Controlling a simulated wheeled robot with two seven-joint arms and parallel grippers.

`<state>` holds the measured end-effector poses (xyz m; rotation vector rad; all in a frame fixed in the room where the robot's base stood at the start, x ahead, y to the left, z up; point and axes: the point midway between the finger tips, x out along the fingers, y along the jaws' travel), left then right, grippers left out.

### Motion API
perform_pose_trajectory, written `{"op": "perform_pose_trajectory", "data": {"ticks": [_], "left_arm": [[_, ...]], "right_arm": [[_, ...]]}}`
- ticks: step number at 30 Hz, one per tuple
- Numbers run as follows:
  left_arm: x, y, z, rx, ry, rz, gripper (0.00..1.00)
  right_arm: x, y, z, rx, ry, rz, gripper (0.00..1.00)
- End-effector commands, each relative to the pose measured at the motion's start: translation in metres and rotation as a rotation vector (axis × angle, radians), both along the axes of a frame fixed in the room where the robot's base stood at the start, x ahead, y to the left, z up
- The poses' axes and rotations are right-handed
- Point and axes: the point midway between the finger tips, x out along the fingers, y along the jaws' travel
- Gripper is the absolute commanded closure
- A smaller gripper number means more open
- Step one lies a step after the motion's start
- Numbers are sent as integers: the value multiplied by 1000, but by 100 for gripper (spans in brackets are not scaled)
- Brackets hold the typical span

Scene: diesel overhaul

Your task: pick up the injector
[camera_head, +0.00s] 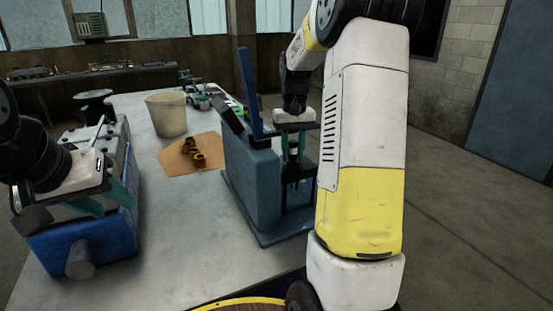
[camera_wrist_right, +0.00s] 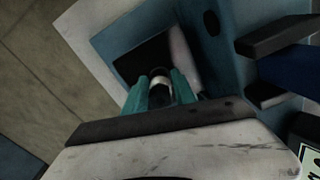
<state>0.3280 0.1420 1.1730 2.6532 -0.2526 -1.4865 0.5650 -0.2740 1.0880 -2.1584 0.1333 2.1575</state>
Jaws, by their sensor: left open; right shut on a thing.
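My right gripper (camera_head: 296,155) points down at the blue test stand (camera_head: 252,180), in the stand's open bay. In the right wrist view its teal fingers (camera_wrist_right: 160,92) are shut on a small dark cylinder with a pale band, which looks like the injector (camera_wrist_right: 160,84). Its lower part is hidden, and I cannot tell if it touches the stand. My left gripper (camera_head: 106,202) is open and empty, its teal fingers apart over the blue and grey engine block (camera_head: 85,240) at the left. A thin silver rod (camera_head: 99,129) stands up at that block's top.
A cream bucket (camera_head: 167,114) stands on the grey table (camera_head: 185,235). Several dark brass-coloured rings (camera_head: 193,151) lie on a brown mat (camera_head: 176,164). The stand's blue upright lever (camera_head: 248,90) rises left of my right gripper. The table's front middle is clear.

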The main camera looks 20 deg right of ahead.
Motion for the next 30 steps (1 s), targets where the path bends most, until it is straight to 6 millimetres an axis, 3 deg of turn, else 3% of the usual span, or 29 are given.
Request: {"op": "perform_pose_trajectory", "data": {"ticks": [8,14,30], "left_arm": [[0,0,0,0,0,0,55],[0,0,0,0,0,0,55],[0,0,0,0,0,0,55]], "right_arm": [[1,0,3,0,-3,0,100],[1,0,22,0,-4,0,100],[1,0,128,0,-5,1,100]]}}
